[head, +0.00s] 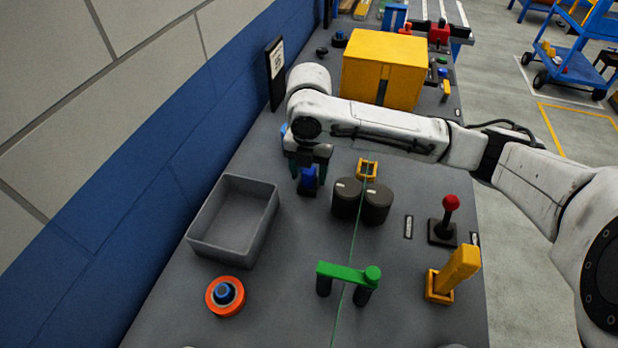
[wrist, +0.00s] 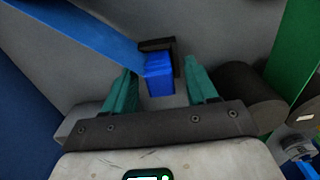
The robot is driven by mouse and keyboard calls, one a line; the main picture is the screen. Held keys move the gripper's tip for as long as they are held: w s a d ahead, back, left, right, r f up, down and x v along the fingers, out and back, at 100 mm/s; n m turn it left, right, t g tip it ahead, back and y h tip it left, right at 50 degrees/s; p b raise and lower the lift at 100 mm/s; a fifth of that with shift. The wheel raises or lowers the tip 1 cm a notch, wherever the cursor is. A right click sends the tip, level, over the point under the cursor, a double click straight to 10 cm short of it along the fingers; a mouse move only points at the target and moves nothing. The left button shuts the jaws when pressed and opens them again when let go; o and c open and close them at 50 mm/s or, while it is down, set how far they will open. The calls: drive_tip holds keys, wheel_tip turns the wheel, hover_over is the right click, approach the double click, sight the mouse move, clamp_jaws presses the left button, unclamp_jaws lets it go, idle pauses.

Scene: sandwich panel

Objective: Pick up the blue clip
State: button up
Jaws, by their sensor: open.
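The blue clip (head: 309,176) sits in a small dark holder on the grey bench, right of the grey bin. In the wrist view the blue clip (wrist: 159,76) shows between the teal fingertips, with its black holder (wrist: 157,45) behind it. My gripper (head: 310,168) points down over the clip, with one finger on each side. In the wrist view my gripper (wrist: 160,82) is open, and gaps show between the clip and both fingers. The lower part of the clip is partly hidden.
An empty grey bin (head: 233,220) stands left of the clip. Two dark round knobs (head: 362,202) stand close on the right, with a small yellow bracket (head: 367,169) behind. A green handle (head: 347,275) and an orange-ringed button (head: 226,295) are nearer. A yellow box (head: 384,65) stands behind my arm.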

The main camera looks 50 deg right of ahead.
drive_tip(key=shift+c, duration=0.3)
clamp_jaws()
drive_tip(key=shift+r, duration=0.1)
drive_tip(key=shift+r, duration=0.5)
wheel_tip(320, 180, up, 2)
drive_tip(key=shift+s+d+r, duration=0.1)
drive_tip(key=shift+r, duration=0.15)
drive_tip(key=s+d+r+b, duration=0.1)
drive_tip(key=s+d+r, duration=0.5)
drive_tip(key=s+r, duration=0.3)
drive_tip(key=s, duration=0.3)
drive_tip(key=shift+s+r, duration=0.2)
